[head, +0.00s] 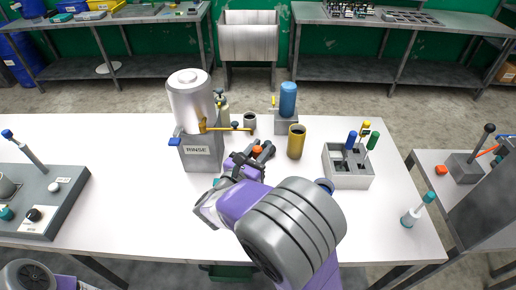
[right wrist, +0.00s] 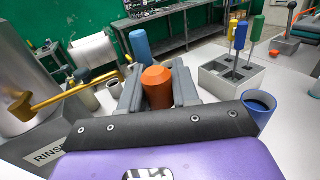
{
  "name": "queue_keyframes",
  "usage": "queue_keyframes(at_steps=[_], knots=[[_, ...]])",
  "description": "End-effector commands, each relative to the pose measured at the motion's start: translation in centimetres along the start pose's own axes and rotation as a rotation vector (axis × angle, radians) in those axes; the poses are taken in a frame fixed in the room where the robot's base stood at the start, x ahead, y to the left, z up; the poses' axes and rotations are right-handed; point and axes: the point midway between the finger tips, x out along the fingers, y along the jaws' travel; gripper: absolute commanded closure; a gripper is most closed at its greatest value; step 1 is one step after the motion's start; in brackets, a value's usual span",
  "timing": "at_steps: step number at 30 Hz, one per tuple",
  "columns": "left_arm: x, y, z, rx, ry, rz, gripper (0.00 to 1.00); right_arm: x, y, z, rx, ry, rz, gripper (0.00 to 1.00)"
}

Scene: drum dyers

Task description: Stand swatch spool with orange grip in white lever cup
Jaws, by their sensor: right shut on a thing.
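My right gripper (head: 262,152) is shut on the orange grip of the swatch spool (head: 257,149), above the middle of the white table. In the right wrist view the orange grip (right wrist: 157,87) sits between the two grey fingers; the spool's lower part is hidden. A small pale cup (head: 250,121) stands beyond the gripper, by the end of the brass spout; it also shows in the right wrist view (right wrist: 115,90). No white lever is clear on it, so I cannot tell whether it is the white lever cup. My left gripper is not in view.
The metal RINSE drum (head: 190,102) stands left of the gripper. A grey holder (head: 346,178) carries several coloured handles. A control console (head: 42,205) lies far left.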

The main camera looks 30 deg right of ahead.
Motion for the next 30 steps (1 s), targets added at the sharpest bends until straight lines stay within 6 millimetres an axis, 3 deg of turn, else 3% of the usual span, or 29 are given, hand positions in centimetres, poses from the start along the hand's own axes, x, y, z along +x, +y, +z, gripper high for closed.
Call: queue_keyframes(at_steps=[12, 30], knots=[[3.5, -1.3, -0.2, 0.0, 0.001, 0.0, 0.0, 0.0, 0.0, -2.8, 0.002, -0.001, 0.001, 1.0], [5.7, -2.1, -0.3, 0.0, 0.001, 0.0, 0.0, 0.0, 0.0, -7.5, -0.002, -0.001, 0.0, 1.0]])
